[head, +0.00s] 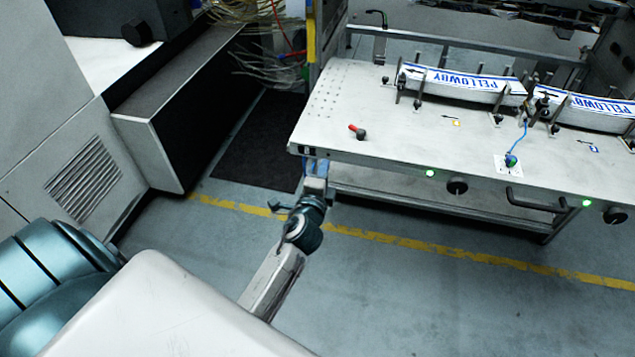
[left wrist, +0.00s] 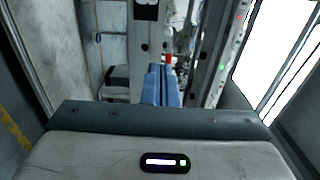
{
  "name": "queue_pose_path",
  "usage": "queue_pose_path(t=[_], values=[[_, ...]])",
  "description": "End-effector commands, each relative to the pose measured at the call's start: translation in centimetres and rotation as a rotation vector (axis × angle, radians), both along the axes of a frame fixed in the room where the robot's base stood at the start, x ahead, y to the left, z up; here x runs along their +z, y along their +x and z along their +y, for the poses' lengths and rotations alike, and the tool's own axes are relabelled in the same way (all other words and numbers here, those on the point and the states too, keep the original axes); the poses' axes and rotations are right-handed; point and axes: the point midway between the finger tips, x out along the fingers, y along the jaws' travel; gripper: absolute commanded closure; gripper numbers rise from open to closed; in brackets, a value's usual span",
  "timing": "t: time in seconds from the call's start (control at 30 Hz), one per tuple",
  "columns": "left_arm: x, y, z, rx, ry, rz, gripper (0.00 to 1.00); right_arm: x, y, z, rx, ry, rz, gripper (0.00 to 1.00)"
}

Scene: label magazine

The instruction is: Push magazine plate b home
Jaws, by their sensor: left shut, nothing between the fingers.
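A grey-white magazine table (head: 400,150) stands at the upper right of the head view. On it two stacks of PELLOWBY labels, a left one (head: 465,82) and a right one (head: 590,110), lie between upright posts. I cannot tell for sure which plate is b. My left gripper (head: 317,172) is at the table's front left corner, apart from both stacks, and its fingertips are partly hidden. In the left wrist view its blue fingers (left wrist: 160,84) are together and hold nothing. My right gripper is not in view.
A red-tipped lever (head: 357,132) stands on the table's left part. A blue-wired knob (head: 511,160), a black front knob (head: 457,186) and a front handle (head: 535,201) are farther right. A grey cabinet (head: 85,150) is at left. The floor before the table is clear.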

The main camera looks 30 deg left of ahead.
Motion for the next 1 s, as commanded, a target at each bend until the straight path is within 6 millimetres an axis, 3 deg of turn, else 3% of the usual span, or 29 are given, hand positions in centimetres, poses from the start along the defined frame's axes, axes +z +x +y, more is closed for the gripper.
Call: queue_pose_path(t=[0.1,0.3,0.83,1.0], values=[[0.2,2.1,0.6,0.0,0.001,-0.001,1.0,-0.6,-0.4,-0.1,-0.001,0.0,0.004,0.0],[0.1,4.2,1.2,-0.001,0.0,0.0,1.0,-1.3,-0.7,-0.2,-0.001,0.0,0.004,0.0],[0.0,4.8,1.4,-0.001,-0.001,0.0,1.0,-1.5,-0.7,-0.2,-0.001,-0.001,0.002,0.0],[-0.1,6.1,1.7,-0.001,0.001,-0.001,1.0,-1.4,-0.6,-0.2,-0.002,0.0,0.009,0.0]])
